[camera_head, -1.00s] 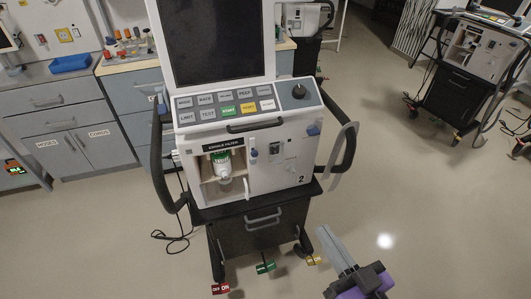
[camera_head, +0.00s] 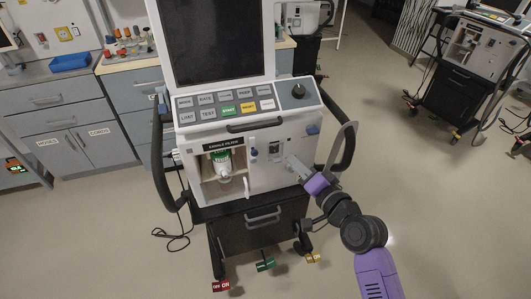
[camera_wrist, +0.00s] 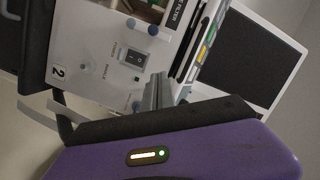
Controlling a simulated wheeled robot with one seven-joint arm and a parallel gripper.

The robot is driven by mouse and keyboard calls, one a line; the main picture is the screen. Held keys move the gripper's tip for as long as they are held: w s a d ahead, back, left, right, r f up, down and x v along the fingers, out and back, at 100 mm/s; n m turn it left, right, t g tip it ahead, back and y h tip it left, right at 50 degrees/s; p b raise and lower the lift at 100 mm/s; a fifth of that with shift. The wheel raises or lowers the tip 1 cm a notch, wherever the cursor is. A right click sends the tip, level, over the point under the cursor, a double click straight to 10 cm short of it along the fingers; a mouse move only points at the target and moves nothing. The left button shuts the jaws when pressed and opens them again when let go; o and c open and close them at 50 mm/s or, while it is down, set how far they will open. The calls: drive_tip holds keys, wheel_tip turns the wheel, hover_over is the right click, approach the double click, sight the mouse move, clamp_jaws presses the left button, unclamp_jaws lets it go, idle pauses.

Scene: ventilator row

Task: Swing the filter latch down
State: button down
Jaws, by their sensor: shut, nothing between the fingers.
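The ventilator (camera_head: 250,130) stands upright on its cart. Its filter bay, under an "EXHALE FILTER" label (camera_head: 220,145), holds a white filter with a green top (camera_head: 222,162). A short white lever (camera_head: 247,187) shows at the bay's lower right edge, and a small blue knob (camera_head: 254,152) is just right of the bay. I cannot tell for sure which is the latch. My gripper (camera_head: 292,163) is shut and empty in front of the panel's right part, right of the bay. In the wrist view its fingers (camera_wrist: 158,92) point at the panel near a dark switch (camera_wrist: 133,60).
A black side handle (camera_head: 349,150) and a pale curved piece (camera_head: 338,148) stand close to my gripper on the right. The black cart drawer (camera_head: 262,228) is below. Coloured floor pedals (camera_head: 265,265) are at the base.

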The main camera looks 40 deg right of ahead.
sight(253, 152)
drive_tip(key=shift+w, duration=0.1)
idle(0.3)
drive_tip(key=w+f, duration=0.1)
drive_tip(key=w, duration=0.2)
drive_tip(key=w+a+f+p, duration=0.1)
drive_tip(key=w, duration=0.3)
drive_tip(key=w+a+f+p, duration=0.1)
drive_tip(key=w, duration=0.2)
drive_tip(key=shift+w+a+f, duration=0.1)
drive_tip(key=shift+w+f, duration=0.25)
drive_tip(key=shift+r+p, duration=0.1)
drive_tip(key=shift+p, duration=0.2)
drive_tip(key=shift+a+n+p, duration=0.25)
drive_tip(key=shift+n+p, duration=0.05)
drive_tip(key=shift+p, duration=0.05)
